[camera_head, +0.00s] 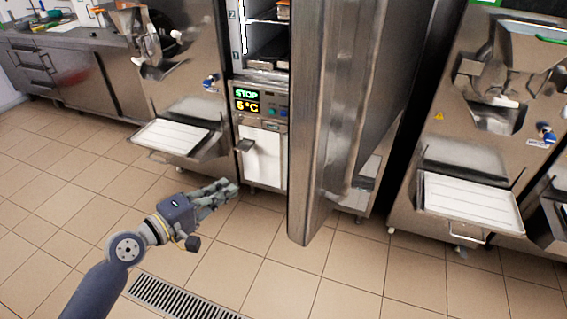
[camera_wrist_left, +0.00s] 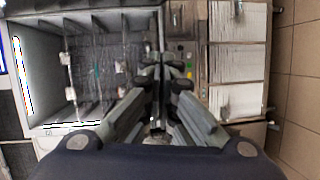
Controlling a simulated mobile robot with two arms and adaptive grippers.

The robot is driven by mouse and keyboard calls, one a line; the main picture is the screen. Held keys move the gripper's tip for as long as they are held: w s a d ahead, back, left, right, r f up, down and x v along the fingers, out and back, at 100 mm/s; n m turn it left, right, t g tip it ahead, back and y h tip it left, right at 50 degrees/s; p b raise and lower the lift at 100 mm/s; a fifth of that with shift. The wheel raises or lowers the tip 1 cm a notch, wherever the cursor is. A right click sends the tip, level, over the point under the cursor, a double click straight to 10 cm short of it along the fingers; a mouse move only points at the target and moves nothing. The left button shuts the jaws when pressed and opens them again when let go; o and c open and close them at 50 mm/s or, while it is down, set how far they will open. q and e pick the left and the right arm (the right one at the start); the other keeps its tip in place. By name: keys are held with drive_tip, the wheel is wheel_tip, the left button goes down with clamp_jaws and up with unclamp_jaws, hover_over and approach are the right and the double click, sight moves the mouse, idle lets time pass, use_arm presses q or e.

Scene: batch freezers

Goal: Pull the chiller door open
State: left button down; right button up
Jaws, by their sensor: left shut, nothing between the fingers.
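The chiller door (camera_head: 345,120) is a tall stainless slab in the middle of the head view. It stands swung out from the cabinet, and shelves inside the chiller (camera_head: 265,35) show to its left. My left gripper (camera_head: 234,187) is shut and empty, in front of the lower cabinet and left of the door's edge, apart from the door. In the left wrist view the closed fingers (camera_wrist_left: 163,72) point toward the cabinet, with the shelved chiller interior (camera_wrist_left: 95,70) on the left. My right gripper is not in view.
A display panel (camera_head: 260,103) reads STOP and 5 °C above a white lower panel (camera_head: 264,158). Batch freezers with white trays (camera_head: 172,137) (camera_head: 470,205) stand on both sides. A floor drain grate (camera_head: 180,299) lies in front. The tiled floor at left is clear.

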use_arm(q)
drive_tip(key=s+d+r+h, duration=0.3)
drive_tip(key=d+r, duration=0.1)
drive_tip(key=r, duration=0.4)
drive_tip(key=w+d+p, duration=0.4)
drive_tip(key=d+p, duration=0.2)
drive_tip(key=d, duration=0.4)
drive_tip(key=shift+w+m, duration=0.3)
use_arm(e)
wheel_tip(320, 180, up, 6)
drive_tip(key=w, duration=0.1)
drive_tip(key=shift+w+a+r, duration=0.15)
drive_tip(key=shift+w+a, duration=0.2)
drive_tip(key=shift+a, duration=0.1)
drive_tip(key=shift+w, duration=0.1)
use_arm(q)
drive_tip(key=shift+d+f, duration=0.1)
drive_tip(key=shift+d, duration=0.05)
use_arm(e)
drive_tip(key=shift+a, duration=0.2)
